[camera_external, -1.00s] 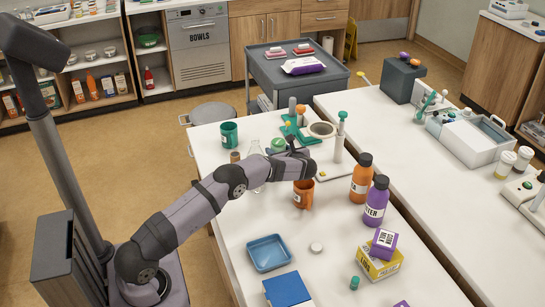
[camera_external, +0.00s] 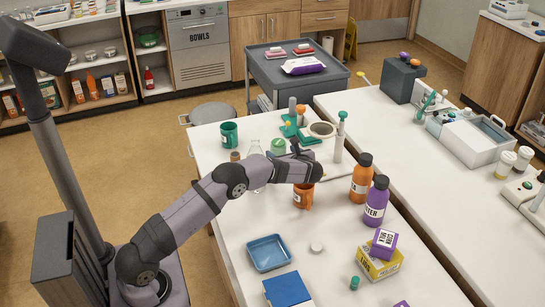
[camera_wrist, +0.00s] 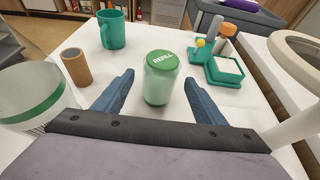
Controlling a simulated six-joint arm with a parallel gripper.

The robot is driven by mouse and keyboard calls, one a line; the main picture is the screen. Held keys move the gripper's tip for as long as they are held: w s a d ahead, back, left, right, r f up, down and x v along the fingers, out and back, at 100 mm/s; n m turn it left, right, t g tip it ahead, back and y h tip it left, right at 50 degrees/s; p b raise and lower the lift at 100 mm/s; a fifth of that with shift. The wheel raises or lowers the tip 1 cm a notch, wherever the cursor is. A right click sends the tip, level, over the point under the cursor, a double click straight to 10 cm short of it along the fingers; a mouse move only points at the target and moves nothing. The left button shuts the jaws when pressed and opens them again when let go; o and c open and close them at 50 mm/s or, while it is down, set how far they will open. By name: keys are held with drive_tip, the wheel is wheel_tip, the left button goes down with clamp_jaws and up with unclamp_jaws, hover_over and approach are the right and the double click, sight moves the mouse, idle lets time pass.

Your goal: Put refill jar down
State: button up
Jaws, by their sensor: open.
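The refill jar (camera_wrist: 160,82) is a pale green, see-through jar with a green lid marked REFILL. It stands upright on the white table (camera_wrist: 135,125). It also shows in the external view (camera_external: 278,146), partly hidden by my arm. My gripper (camera_wrist: 159,80) is open, its two blue fingers on either side of the jar with a visible gap at each side. In the external view my gripper (camera_external: 297,149) is beside the jar, its fingers mostly hidden.
A brown tube (camera_wrist: 76,67) and green mug (camera_wrist: 112,28) stand left of the jar. A clear vessel with a green band (camera_wrist: 35,105) is close at left. A teal stand (camera_wrist: 222,68) is behind right; a ring stand (camera_wrist: 300,55) is at right. An orange mug (camera_external: 303,196) is near my wrist.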

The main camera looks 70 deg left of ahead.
drive_tip(key=v, duration=0.8)
drive_tip(key=shift+b, duration=0.45)
drive_tip(key=s+d+n+h+p, duration=1)
drive_tip(key=s+d+n, duration=0.8)
drive_tip(key=s+d, duration=1.3)
drive_tip(key=d+h, duration=0.2)
drive_tip(key=h, duration=0.1)
drive_tip(key=shift+r, duration=0.25)
